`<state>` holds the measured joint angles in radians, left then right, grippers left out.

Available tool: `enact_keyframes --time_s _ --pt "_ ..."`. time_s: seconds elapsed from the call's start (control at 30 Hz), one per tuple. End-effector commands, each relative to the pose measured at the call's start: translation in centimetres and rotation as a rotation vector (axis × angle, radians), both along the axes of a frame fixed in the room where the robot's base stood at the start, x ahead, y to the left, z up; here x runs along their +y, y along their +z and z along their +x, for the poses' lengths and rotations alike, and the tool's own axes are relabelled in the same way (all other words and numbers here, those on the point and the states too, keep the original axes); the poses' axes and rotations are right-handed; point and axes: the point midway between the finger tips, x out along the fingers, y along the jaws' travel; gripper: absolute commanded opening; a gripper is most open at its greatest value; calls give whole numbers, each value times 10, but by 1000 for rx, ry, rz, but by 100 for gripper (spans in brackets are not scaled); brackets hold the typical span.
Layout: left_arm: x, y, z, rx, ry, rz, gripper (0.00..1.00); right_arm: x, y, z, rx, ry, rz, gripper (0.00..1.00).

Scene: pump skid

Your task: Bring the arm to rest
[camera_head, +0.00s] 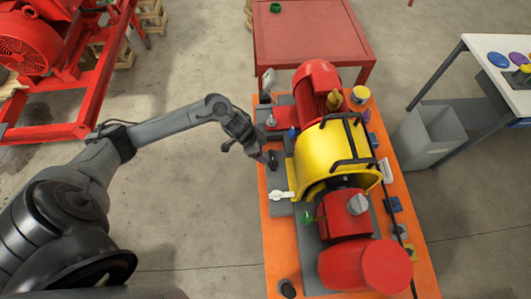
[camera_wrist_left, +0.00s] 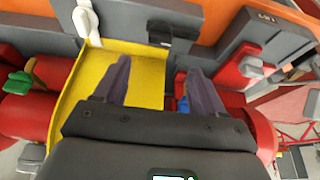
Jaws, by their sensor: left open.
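My left arm comes in from the left in the head view, its gripper (camera_head: 268,160) at the left side of the pump skid (camera_head: 275,235), near the yellow guard (camera_head: 318,155). In the left wrist view the two dark fingers of my left gripper (camera_wrist_left: 160,75) are spread apart with nothing between them. The yellow guard (camera_wrist_left: 145,75) shows behind them. I cannot tell whether the fingers touch it. My right gripper is not in view.
The skid carries a red motor (camera_head: 315,85), a red pump end (camera_head: 370,265) and a white handle (camera_head: 282,195). A red table (camera_head: 310,35) stands behind. A grey bin (camera_head: 428,135) stands to the right. Open floor (camera_head: 200,215) lies left of the skid.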

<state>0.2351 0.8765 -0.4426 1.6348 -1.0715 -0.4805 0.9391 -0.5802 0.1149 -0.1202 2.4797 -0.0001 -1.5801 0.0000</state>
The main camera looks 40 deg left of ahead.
Motion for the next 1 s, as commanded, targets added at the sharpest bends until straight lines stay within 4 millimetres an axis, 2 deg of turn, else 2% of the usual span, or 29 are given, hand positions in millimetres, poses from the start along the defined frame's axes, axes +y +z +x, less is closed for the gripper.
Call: enact_keyframes --time_s 0.17,0.57,0.67,0.73,0.87,0.97,1.0 --pt "2 7 -2 0 0 0 70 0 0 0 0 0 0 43" --pt "2 7 -3 1 1 0 70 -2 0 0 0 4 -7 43" --pt "2 3 -9 14 1 0 70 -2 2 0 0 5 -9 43" --pt "-2 -5 -20 38 -1 -7 70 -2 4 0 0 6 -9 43" --pt "-30 -28 -56 107 -7 -59 70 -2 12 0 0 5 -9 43" --pt "-76 -41 -95 160 -16 -145 70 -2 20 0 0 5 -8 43" --pt "-102 -41 -109 168 -14 -194 70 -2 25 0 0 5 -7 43"
